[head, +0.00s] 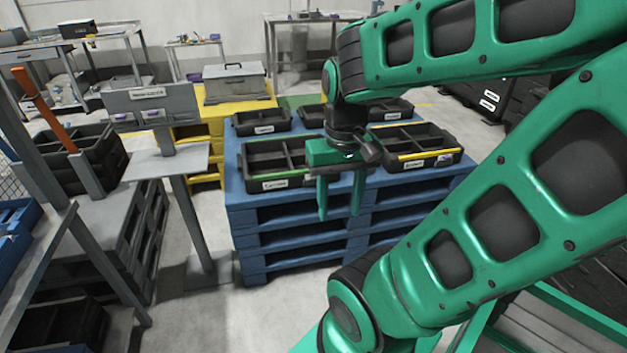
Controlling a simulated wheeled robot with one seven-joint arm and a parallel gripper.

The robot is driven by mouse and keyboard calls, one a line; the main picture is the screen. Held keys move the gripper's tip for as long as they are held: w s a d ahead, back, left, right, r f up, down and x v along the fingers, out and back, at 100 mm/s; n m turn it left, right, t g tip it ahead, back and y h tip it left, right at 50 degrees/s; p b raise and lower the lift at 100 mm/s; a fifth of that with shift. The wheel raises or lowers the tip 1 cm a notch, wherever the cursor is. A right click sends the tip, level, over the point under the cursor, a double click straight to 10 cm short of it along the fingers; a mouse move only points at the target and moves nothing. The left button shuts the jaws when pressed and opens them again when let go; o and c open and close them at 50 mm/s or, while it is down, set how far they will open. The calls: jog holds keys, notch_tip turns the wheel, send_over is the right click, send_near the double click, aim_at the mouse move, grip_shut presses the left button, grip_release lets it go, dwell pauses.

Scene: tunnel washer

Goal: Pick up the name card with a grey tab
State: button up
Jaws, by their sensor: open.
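My gripper (339,212) hangs with its two green fingers pointing down and apart, with nothing between them. It is in front of the blue pallet stack, near the black crate with a green strip (283,183). Two small whitish cards with purplish marks, a left one (122,116) and a right one (153,113), sit on the grey stand (165,162) at the left, well away from my gripper. They are too small for me to tell whether either is a name card with a grey tab.
Several black crates stand on the blue pallets (290,240), one with a yellow strip (425,154). A grey toolbox (235,82) rests on a yellow stack behind. Grey pallets (110,215) stand left of the stand. Bare floor shows between stand and blue pallets.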

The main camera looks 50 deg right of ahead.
jog(key=w+d+f+n+t+y, duration=0.1)
jog(key=w+f+n+t, duration=0.3)
jog(key=w, duration=0.6)
jog(key=w+d+f+n+t+y, duration=0.15)
jog(key=w+f, duration=0.35)
jog(key=w, duration=0.5)
jog(key=w+d+f+n+t+y, duration=0.1)
jog(key=w+f+n+t, duration=0.3)
jog(key=w, duration=0.6)
jog(key=m+t+h, duration=0.2)
jog(key=m+h, duration=0.7)
jog(key=h, duration=0.2)
send_near(315, 178)
jog(key=shift+y, duration=0.25)
jog(key=shift+x, duration=4.1)
jog(key=shift+d+r, duration=0.1)
jog(key=shift+d, duration=0.1)
